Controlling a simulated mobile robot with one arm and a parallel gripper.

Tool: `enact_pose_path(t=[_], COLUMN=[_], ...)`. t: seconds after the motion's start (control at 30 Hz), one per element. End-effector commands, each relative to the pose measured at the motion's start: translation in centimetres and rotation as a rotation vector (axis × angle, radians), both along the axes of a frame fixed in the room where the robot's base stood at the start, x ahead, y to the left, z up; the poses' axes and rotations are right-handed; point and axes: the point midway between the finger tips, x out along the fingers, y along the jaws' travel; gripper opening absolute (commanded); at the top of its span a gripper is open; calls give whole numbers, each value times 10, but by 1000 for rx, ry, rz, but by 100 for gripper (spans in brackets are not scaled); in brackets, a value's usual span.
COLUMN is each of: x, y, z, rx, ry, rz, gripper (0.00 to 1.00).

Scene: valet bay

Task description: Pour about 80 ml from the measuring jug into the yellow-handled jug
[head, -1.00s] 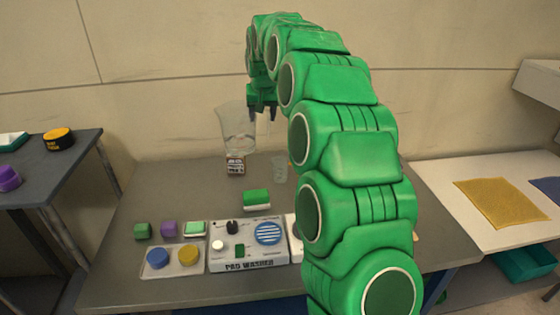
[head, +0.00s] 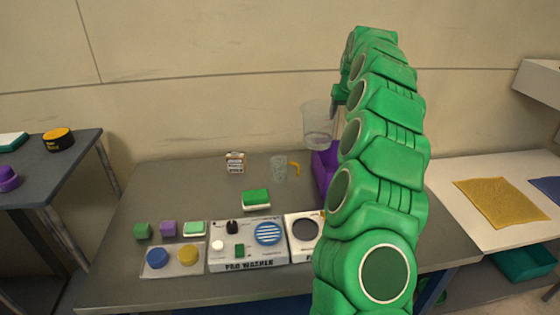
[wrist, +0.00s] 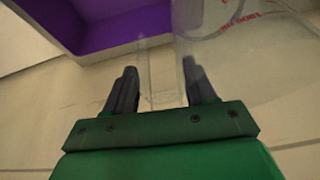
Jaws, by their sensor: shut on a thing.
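The measuring jug (head: 316,126) is large and clear, with red markings that show in the wrist view (wrist: 245,50). My gripper (head: 337,98) is shut on it and holds it in the air, roughly upright. The wrist view shows both fingers (wrist: 160,90) on either side of a clear part of the jug. In the head view my arm hides most of the gripper. The yellow-handled jug (head: 279,169) is small and clear, and stands upright on the table. Its yellow handle points right. The held jug appears above and right of it. I cannot tell the liquid level in either jug.
A purple bin (head: 325,172) stands right of the small jug, partly behind my arm. A small labelled box (head: 235,163), a green-and-white sponge (head: 256,198) and the pad washer (head: 247,246) are on the grey table (head: 150,200). Side tables stand left and right.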

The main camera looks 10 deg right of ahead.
Motion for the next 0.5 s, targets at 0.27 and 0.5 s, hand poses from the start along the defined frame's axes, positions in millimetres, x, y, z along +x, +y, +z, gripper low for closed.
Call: enact_pose_path(t=[0.27,0.5], x=[-5,-5], y=[-28,-29], z=[-5,-5], rx=[0,0], ry=[-1,0], rz=[-13,-12], gripper=[3,3])
